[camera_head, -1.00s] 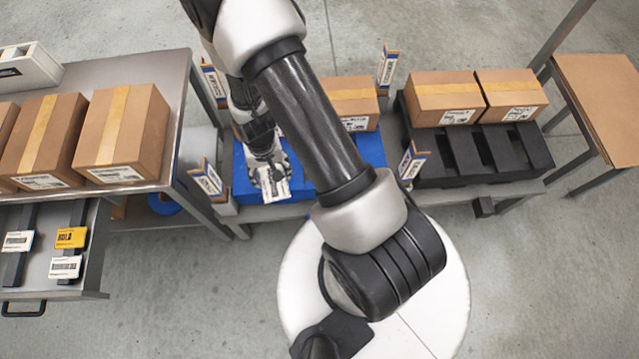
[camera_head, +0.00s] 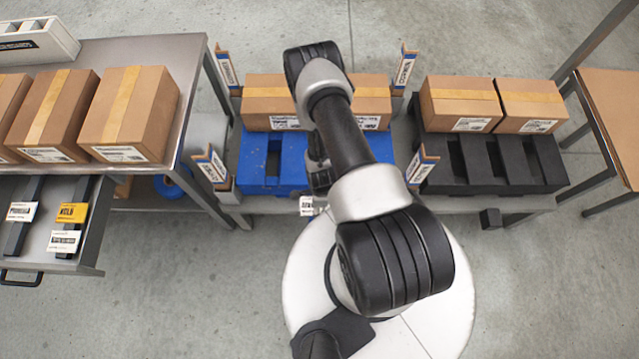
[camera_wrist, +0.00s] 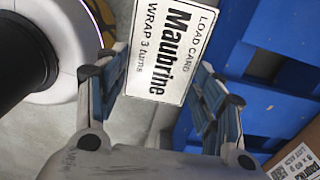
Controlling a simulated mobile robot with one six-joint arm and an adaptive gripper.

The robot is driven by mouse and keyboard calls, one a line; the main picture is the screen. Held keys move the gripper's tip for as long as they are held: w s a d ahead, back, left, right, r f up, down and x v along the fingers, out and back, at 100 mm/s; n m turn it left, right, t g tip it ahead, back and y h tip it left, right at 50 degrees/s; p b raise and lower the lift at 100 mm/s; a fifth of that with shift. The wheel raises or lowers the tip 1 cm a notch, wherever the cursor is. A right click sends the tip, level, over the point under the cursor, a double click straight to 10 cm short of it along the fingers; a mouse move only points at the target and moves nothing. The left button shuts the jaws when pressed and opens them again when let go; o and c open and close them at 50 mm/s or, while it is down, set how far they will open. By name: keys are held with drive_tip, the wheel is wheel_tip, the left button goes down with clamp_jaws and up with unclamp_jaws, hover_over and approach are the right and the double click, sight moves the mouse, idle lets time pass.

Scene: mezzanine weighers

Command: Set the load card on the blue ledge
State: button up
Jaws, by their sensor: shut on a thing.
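My gripper (camera_head: 318,184) is shut on a white load card (camera_head: 307,205). The blue structure (camera_wrist: 254,42) lies right of the card in the wrist view. My arm hides part of the platform and the cartons.
Cartons (camera_head: 268,95) stand on the blue platform. A black platform (camera_head: 490,165) with two cartons is to the right. Printed corner posts (camera_head: 213,165) flank the blue platform. At left, a metal table (camera_head: 186,75) carries cartons above an open drawer (camera_head: 88,250) holding several cards.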

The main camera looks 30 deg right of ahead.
wheel_tip(320, 180, down, 15)
drive_tip(key=b, duration=0.4)
drive_tip(key=shift+r+b, duration=0.1)
drive_tip(key=shift+b, duration=0.3)
drive_tip(key=shift+f, duration=0.2)
drive_tip(key=o, duration=0.9)
drive_tip(key=shift+c, duration=0.2)
drive_tip(key=shift+r, duration=0.1)
